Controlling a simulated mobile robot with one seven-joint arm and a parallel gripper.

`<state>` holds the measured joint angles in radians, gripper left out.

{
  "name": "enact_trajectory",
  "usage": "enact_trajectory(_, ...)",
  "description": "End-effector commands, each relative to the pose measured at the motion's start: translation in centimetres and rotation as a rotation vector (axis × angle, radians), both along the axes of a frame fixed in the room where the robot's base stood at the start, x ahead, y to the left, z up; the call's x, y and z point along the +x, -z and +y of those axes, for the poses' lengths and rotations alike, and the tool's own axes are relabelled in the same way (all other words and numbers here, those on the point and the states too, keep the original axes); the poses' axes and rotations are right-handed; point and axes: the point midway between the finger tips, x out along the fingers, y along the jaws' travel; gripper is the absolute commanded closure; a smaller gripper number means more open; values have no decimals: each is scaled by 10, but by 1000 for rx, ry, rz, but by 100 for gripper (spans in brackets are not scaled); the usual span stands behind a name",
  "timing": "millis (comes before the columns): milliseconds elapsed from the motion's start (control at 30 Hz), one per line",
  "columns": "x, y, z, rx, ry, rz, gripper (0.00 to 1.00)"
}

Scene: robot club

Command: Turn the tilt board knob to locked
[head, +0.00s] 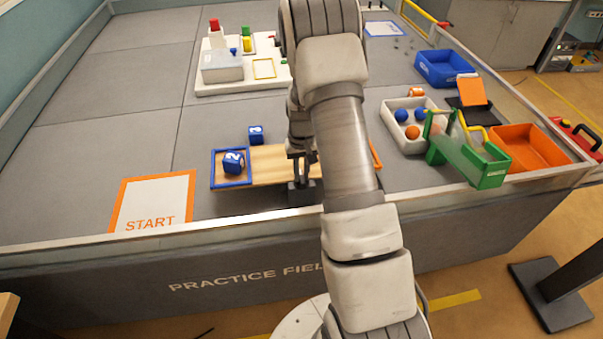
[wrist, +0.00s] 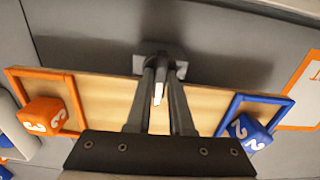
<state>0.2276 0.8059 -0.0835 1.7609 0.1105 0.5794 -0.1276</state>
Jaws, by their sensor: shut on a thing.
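The tilt board is a pale wooden plank (head: 268,166) near the field's front edge; it also shows in the wrist view (wrist: 105,100). A dark grey mount (wrist: 160,55) stands at its middle. The knob (wrist: 158,94), with a pale pointer, shows between my fingers. My gripper (wrist: 163,72) is shut on the knob; in the head view my gripper (head: 300,158) is partly hidden by my arm. I cannot read any lock marking. A blue cube (head: 234,162) sits in the blue end frame, and an orange cube (wrist: 44,116) in the orange end frame.
Another blue cube (head: 256,135) lies behind the plank. A START mat (head: 150,204) is at left. A white tray of balls (head: 392,106), a green ramp (head: 478,160) and an orange bin (head: 530,150) stand at right. The field's front rim (head: 90,246) is close.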

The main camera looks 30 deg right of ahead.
Motion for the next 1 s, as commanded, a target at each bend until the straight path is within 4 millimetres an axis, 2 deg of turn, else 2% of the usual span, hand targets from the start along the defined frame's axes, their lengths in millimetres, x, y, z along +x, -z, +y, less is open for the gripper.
enact_trajectory(633, 0, -1, 0, 0, 47, -1, 100)
enact_trajectory(667, 0, -1, 0, 0, 47, -1, 75)
enact_trajectory(800, 0, 0, 0, 0, 46, -1, 50)
enact_trajectory(1000, 0, 0, 0, 0, 45, 0, 50)
